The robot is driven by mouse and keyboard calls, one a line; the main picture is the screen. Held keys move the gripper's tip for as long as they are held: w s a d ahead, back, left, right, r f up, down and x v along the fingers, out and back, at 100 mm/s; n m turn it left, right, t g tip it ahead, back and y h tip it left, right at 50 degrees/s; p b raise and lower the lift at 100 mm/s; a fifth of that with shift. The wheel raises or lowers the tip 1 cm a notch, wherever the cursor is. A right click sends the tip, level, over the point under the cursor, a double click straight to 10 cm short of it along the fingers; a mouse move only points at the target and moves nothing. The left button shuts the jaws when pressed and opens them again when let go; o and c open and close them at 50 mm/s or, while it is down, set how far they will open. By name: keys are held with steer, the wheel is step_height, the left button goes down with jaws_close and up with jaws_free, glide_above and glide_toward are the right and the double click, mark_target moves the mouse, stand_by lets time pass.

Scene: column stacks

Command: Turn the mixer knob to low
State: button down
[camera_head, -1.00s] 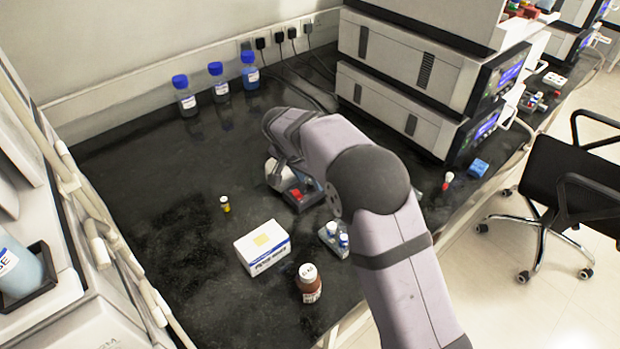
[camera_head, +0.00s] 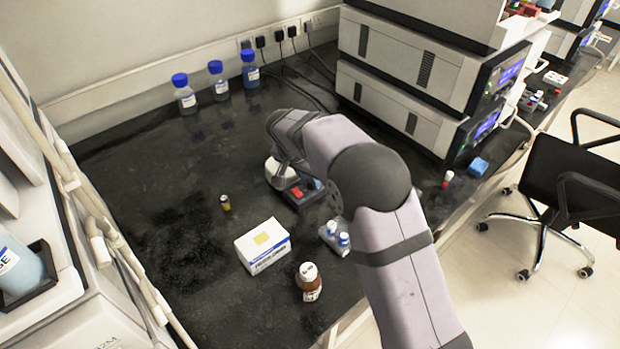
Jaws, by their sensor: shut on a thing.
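The mixer (camera_head: 297,194) stands on the black bench near the middle of the view. It has a white round top part at its left, a dark base with a red patch, and a bluish part at its right. My arm reaches over it from the lower right and covers its right and far side. The fingers of my gripper are hidden behind my own wrist and forearm, close to the mixer. I cannot make out the knob or its setting.
A white box (camera_head: 262,247), a brown bottle (camera_head: 309,283), a small vial (camera_head: 225,203) and a rack with white-capped vials (camera_head: 333,238) stand nearby. Blue-capped bottles (camera_head: 184,96) line the wall. Stacked instruments (camera_head: 405,85) stand behind right. The bench's left part is clear.

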steer(key=shift+n, duration=0.3)
steer(key=n, duration=0.2)
steer(key=n+y, duration=0.1)
steer(key=shift+d+r+n+t+y, duration=0.2)
steer(key=shift+n+t+y, duration=0.1)
steer(key=shift+n, duration=0.1)
steer(key=n+y+p, duration=0.1)
steer(key=n+p, duration=0.1)
steer(key=shift+d+n, duration=0.1)
steer(key=shift+n, duration=0.2)
steer(key=shift+d+n+y+p, duration=0.1)
steer(key=shift+n+y+p, duration=0.45)
steer(key=shift+n, duration=0.65)
steer(key=n, duration=0.1)
steer(key=n+b, duration=0.1)
steer(key=n+y, duration=0.1)
steer(key=shift+w+f+n+g, duration=0.15)
steer(key=shift+f+n+g, duration=0.15)
steer(key=shift+n+g, duration=0.1)
steer(key=shift+d+r+n+g+y+b, duration=0.1)
steer(key=shift+n+g+y+b, duration=0.35)
steer(key=shift+n+b, duration=0.95)
